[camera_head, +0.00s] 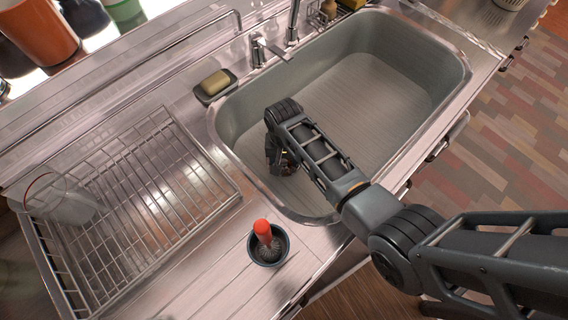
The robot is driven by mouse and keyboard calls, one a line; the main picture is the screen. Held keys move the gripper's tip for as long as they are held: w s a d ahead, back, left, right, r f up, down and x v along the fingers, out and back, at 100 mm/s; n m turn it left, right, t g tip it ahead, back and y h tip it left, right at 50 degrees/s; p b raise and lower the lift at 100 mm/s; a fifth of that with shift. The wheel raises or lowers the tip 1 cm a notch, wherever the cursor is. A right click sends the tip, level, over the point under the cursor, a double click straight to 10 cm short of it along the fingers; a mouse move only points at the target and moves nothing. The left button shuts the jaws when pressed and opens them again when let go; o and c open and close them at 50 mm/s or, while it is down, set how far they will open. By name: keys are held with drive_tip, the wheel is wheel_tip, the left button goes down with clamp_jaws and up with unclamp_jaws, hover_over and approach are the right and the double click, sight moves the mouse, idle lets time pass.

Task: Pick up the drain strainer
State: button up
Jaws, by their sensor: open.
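I cannot make out the drain strainer in the head view. My arm reaches from the lower right over the sink (365,88), and its end hides part of the basin's near left side. My gripper (283,166) points down inside the sink, close to the left wall. It is open, but its fingertips are small and dark, and I cannot tell whether they touch anything. The visible part of the basin floor looks bare.
A soap dish (214,88) and the faucet (262,46) line the sink's back edge.

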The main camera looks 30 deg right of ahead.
clamp_jaws()
idle(0.5)
